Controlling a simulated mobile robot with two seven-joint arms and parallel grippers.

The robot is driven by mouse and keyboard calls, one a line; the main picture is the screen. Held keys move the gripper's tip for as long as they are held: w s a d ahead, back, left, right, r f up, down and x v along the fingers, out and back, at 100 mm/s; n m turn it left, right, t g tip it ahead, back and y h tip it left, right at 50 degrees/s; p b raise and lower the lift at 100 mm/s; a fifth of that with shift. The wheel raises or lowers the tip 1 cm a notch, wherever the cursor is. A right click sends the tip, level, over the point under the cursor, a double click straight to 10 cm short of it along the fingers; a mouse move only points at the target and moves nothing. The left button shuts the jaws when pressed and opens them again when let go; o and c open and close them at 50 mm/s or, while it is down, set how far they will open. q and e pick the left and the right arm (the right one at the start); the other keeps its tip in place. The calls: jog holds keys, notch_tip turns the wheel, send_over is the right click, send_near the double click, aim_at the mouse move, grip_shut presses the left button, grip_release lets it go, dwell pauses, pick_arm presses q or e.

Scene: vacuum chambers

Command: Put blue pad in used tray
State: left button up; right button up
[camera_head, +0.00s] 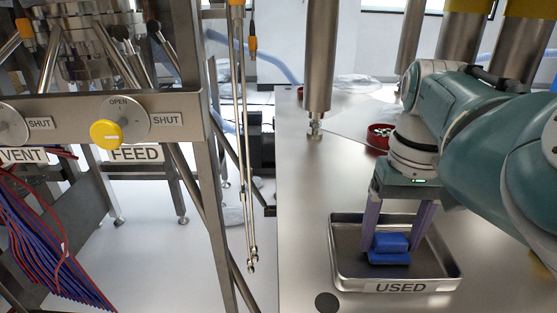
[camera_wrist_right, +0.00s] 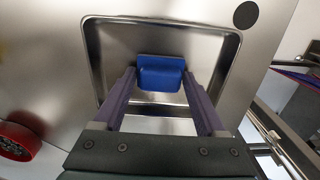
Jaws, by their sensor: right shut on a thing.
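The blue pad (camera_head: 391,242) is in the head view, low inside the used tray (camera_head: 447,268), a shallow metal tray labelled USED. The pad looks stepped, with a lower blue part towards the front; I cannot tell if it touches the tray floor. My right gripper (camera_head: 393,247) points down into the tray, its purple fingers on either side of the pad and shut on it. The right wrist view also shows the pad (camera_wrist_right: 161,76) between the fingertips (camera_wrist_right: 160,82), with the tray rim (camera_wrist_right: 93,50) around it. My left gripper is not in view.
The tray stands on a metal table (camera_head: 300,220). A red round dish (camera_head: 380,137) lies behind it. A vertical metal cylinder (camera_head: 320,60) stands at the back. A frame with a yellow valve knob (camera_head: 106,133) is at left. The table left of the tray is mostly clear.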

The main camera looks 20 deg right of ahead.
jog(key=shift+f, duration=0.1)
jog(key=o, duration=1.1)
jog(key=shift+o, duration=0.2)
